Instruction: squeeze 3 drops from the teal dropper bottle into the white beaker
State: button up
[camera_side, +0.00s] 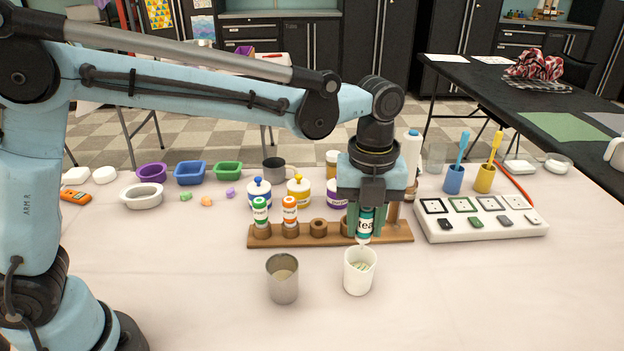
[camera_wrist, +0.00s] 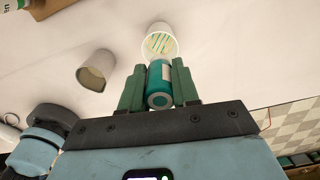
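My gripper (camera_side: 364,222) is shut on the teal dropper bottle (camera_side: 366,227). The bottle is held with its tip down, just above the mouth of the white beaker (camera_side: 358,282). In the wrist view, the green fingers of my gripper (camera_wrist: 159,88) sit on both sides of the teal bottle (camera_wrist: 158,90), and the white beaker (camera_wrist: 148,52) is beyond it. The beaker stands upright and holds something pale with greenish stripes. I cannot see any drop falling.
A grey beaker (camera_side: 282,287) stands just left of the white beaker. Behind is a wooden rack (camera_side: 270,241) with a green-capped bottle (camera_side: 260,215) and an orange-capped bottle (camera_side: 290,214). A white switch panel (camera_side: 485,230) lies right. The front table is clear.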

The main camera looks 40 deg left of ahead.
dwell(0.3)
jog(key=shift+r, duration=1.55)
jog(key=shift+a, duration=0.1)
